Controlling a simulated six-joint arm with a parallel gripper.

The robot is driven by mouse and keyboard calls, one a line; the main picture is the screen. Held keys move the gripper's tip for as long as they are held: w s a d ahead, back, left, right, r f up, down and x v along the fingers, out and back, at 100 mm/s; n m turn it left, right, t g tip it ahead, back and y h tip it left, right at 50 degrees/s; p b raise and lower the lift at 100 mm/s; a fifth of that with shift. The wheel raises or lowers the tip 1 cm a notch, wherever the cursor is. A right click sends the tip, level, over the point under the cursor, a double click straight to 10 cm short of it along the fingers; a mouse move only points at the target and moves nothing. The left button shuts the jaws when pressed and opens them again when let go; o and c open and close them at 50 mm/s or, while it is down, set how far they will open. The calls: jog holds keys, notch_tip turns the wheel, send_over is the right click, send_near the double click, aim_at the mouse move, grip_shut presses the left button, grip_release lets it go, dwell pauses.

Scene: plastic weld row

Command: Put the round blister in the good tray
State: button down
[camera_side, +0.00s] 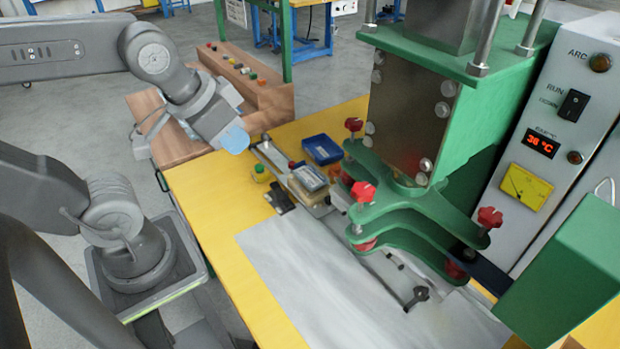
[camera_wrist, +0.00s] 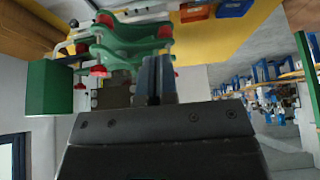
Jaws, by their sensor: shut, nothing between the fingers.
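My gripper (camera_side: 235,137) hangs above the yellow table at its back left corner, apart from everything on it. In the wrist view its dark fingers (camera_wrist: 154,80) are together and empty. A blue tray (camera_side: 322,149) sits on the table near the green press; a blue tray (camera_wrist: 234,8) also shows at the top of the wrist view. A grey-blue pack (camera_side: 309,178) lies on a tan block in front of the blue tray. I cannot make out a round blister for certain, and no label marks the good tray.
The green press (camera_side: 420,205) with red knobs stands right of the trays. An orange-red tray (camera_wrist: 197,12) shows beside the blue one in the wrist view. A small yellow-green item (camera_side: 259,173) lies at left. A bare grey sheet (camera_side: 330,285) covers the near table.

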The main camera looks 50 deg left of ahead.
aim_at(310, 176)
jog(key=c, duration=1.8)
grip_release()
